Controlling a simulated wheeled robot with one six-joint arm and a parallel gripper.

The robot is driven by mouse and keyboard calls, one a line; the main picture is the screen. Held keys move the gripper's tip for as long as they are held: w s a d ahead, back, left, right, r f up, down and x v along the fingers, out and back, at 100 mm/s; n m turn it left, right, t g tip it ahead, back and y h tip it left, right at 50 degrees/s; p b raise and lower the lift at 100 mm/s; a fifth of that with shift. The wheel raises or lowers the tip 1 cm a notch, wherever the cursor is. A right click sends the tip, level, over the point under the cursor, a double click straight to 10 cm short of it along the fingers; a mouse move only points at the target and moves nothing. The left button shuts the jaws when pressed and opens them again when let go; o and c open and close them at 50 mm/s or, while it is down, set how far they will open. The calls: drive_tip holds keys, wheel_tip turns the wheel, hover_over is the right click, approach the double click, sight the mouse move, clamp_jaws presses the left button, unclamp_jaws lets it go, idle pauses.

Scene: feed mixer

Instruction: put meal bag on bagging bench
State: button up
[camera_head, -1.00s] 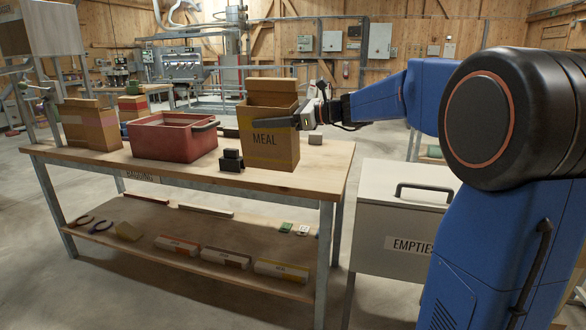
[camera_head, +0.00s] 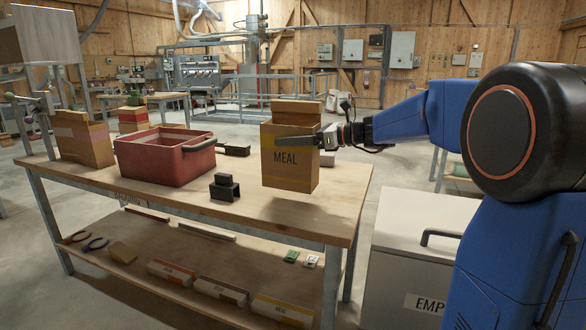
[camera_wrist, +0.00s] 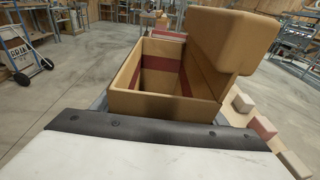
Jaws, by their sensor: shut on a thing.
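The meal bag (camera_head: 290,157), a brown carton-like bag with a yellow band and the word MEAL, is upright over the right part of the bagging bench (camera_head: 240,196). A shadow lies on the wood below it, and it looks slightly above the top; contact is unclear. My gripper (camera_head: 318,138) comes from the right and is shut on the bag's upper part. In the wrist view the bag's open top (camera_wrist: 165,75) shows its hollow inside and a raised flap, beyond the dark gripper edge.
A red crate (camera_head: 165,160), a small black block-shaped item (camera_head: 224,188) and another brown bag (camera_head: 83,138) stand on the bench to the left. A grey bin labelled EMP, partly hidden (camera_head: 405,262), stands right of the bench. The bench's front right top is clear.

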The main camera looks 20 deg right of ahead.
sight(293, 156)
drive_tip(key=shift+f, duration=3.05)
drive_tip(key=o, duration=1.9)
drive_tip(key=shift+f, duration=0.15)
drive_tip(key=shift+s+d+r, duration=0.15)
drive_tip(key=shift+d+r, duration=0.05)
drive_tip(key=v, duration=1.1)
drive_tip(key=shift+s+d+r, duration=0.1)
drive_tip(key=shift+s+d, duration=0.05)
drive_tip(key=shift+d, duration=0.05)
